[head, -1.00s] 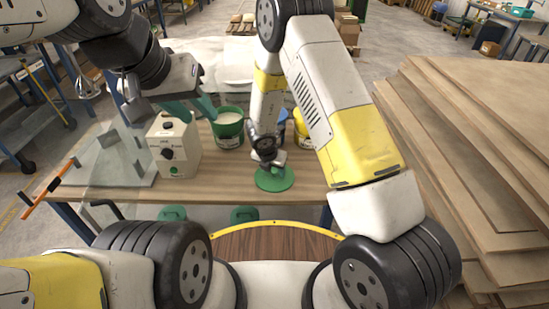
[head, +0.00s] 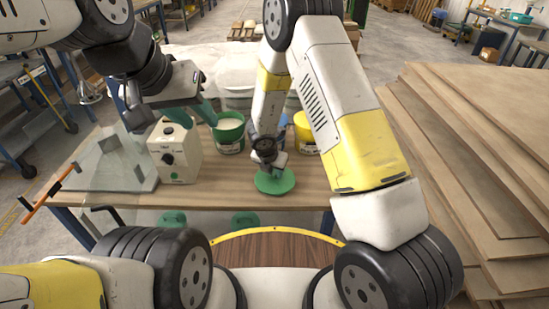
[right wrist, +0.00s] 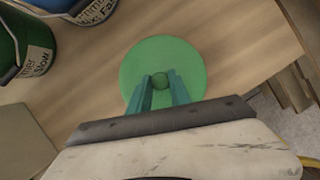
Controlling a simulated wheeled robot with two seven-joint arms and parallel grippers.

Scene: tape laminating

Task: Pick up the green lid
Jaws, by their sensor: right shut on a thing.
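The green lid (head: 275,184) is a flat round disc with a small knob, near the front edge of the wooden table (head: 235,197). In the right wrist view the lid (right wrist: 188,62) faces the camera. My right gripper (right wrist: 160,84) has its two teal fingers on either side of the knob and is shut on it. In the head view the right gripper (head: 272,170) comes down onto the lid from above. I cannot tell whether the lid touches the table. My left gripper (head: 194,116) is open and empty, above the table behind the white box.
A white box (head: 174,152) with a dark knob stands left of the lid. A green bucket (head: 229,143), a yellow bucket (head: 306,144) and a partly hidden blue bucket (right wrist: 88,16) stand behind. A clear panel (head: 103,160) is at the left. Stacked boards (head: 470,160) are at the right.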

